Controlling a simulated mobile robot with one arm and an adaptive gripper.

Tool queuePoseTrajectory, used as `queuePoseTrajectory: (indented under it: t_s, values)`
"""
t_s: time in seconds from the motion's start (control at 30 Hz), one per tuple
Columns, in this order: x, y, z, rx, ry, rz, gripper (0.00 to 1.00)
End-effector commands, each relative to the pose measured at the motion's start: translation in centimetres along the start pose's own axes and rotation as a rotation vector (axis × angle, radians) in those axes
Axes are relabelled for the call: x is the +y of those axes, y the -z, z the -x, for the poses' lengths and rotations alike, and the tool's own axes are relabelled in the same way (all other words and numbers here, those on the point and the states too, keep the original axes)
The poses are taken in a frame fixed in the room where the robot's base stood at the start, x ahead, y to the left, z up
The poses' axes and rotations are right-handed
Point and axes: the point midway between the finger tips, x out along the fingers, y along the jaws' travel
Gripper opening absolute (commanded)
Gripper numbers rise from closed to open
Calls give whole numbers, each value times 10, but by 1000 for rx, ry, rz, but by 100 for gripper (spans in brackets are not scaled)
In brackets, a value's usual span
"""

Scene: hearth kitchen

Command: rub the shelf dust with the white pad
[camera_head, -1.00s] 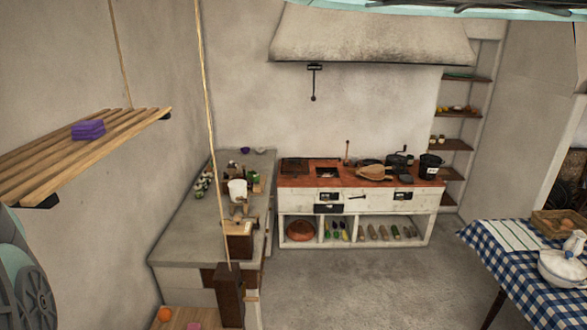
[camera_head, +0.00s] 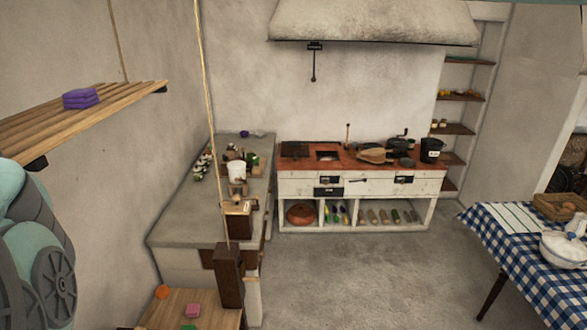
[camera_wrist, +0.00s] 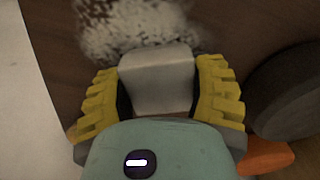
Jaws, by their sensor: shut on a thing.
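In the wrist view my gripper (camera_wrist: 158,92) has yellow ribbed fingers shut on the white pad (camera_wrist: 157,78), a pale block with one finger on each side. Just beyond the pad, pale speckled dust (camera_wrist: 130,28) lies on a dark brown wooden surface (camera_wrist: 225,25). The pad's far edge overlaps the dust in the picture. I cannot tell whether the pad presses on the surface. My gripper and the dust do not show in the head view.
A dark rounded thing (camera_wrist: 285,95) and an orange thing (camera_wrist: 265,158) sit right of my gripper. In the head view, a slatted hanging shelf (camera_head: 50,122) holds purple pads (camera_head: 80,98). A low wooden top (camera_head: 165,315) bears a pink block (camera_head: 192,311) and an orange item (camera_head: 162,292).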

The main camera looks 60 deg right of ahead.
Motion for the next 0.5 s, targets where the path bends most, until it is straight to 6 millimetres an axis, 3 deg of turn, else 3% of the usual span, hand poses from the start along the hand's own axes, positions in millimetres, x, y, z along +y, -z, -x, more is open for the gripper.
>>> queuePoseTrajectory:
  t_s: [0.5]
  values:
    - [-5,-12,-2,-7,-2,2,18]
